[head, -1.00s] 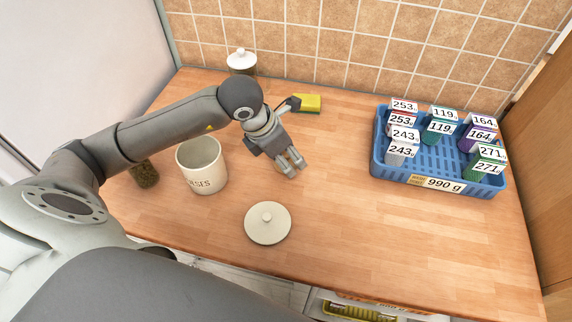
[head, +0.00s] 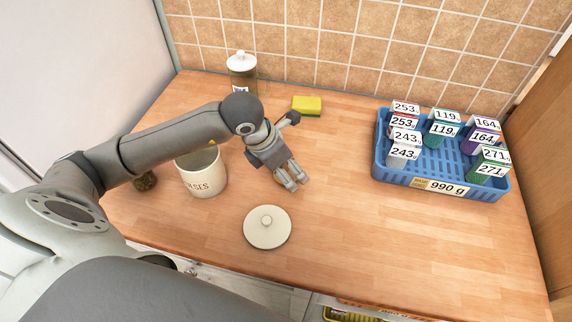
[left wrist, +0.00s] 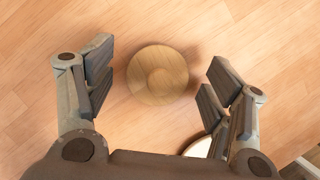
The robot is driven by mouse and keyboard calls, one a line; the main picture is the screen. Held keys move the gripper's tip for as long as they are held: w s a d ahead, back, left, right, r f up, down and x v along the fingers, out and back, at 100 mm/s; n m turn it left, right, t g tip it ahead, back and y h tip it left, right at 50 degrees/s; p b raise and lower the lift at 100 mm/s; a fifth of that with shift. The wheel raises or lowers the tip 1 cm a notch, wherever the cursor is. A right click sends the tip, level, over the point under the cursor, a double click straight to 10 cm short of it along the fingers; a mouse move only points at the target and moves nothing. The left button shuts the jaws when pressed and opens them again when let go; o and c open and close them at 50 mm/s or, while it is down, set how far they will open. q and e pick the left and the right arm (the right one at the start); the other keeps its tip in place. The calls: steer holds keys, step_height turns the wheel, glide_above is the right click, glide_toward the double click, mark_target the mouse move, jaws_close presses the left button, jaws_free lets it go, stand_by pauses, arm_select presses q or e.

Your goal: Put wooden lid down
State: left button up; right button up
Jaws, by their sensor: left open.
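In the head view the lid is hidden behind the gripper. My right gripper is not in view.
A cream lid (head: 267,228) lies in front of my gripper, and an open cream jar (head: 203,178) stands left. A lidded glass jar (head: 241,72) and yellow sponge (head: 307,105) are behind. A blue basket (head: 427,165) of labelled boxes is right. The front right counter is clear.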

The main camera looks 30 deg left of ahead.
arm_select(q)
steer(key=shift+r, duration=0.1)
steer(key=shift+r, duration=0.15)
steer(key=b+v, duration=0.1)
steer(key=v, duration=1)
steer(key=shift+s+r, duration=0.2)
steer(key=shift+r, duration=0.15)
steer(key=shift+a, duration=0.1)
